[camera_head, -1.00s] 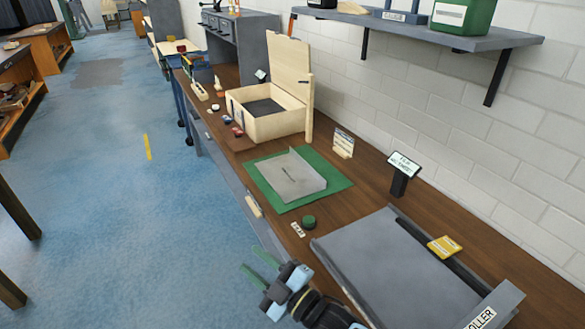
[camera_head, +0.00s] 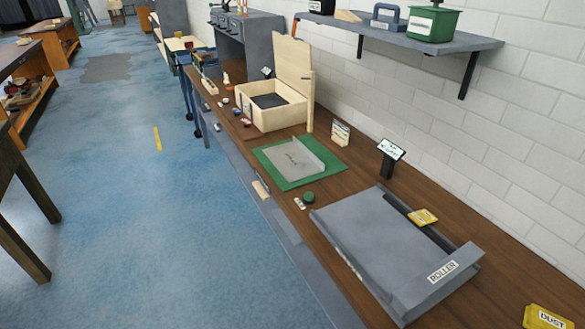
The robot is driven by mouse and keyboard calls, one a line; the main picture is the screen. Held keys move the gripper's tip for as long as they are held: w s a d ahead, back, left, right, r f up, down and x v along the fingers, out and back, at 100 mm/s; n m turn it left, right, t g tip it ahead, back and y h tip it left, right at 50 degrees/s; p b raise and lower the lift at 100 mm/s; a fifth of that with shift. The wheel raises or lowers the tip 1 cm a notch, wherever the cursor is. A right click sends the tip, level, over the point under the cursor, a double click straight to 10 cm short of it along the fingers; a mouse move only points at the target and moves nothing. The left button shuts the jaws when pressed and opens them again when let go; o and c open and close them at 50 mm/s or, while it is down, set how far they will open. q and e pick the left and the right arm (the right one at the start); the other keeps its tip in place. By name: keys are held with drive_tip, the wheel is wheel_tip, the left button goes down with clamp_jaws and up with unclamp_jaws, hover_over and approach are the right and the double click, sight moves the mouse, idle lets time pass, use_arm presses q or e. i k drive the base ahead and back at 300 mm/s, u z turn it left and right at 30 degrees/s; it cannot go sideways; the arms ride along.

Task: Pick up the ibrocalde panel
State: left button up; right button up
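A thin grey panel (camera_head: 291,158) lies on a green mat (camera_head: 264,169) on the wooden bench. It has a raised edge along its right side and small dark lettering that I cannot read, so I cannot confirm the name ibrocalde. Neither of my grippers shows in the head view.
A grey tray labelled ROLLER (camera_head: 378,250) lies nearer on the bench (camera_head: 500,295). A green round piece (camera_head: 308,197) and a small tag (camera_head: 299,203) sit between. An open wooden box (camera_head: 283,117), a sign (camera_head: 390,152) and a wall shelf (camera_head: 445,45) stand around.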

sight(295, 162)
drive_tip(key=u, duration=1.85)
drive_tip(key=i, duration=1.2)
drive_tip(key=z, duration=1.15)
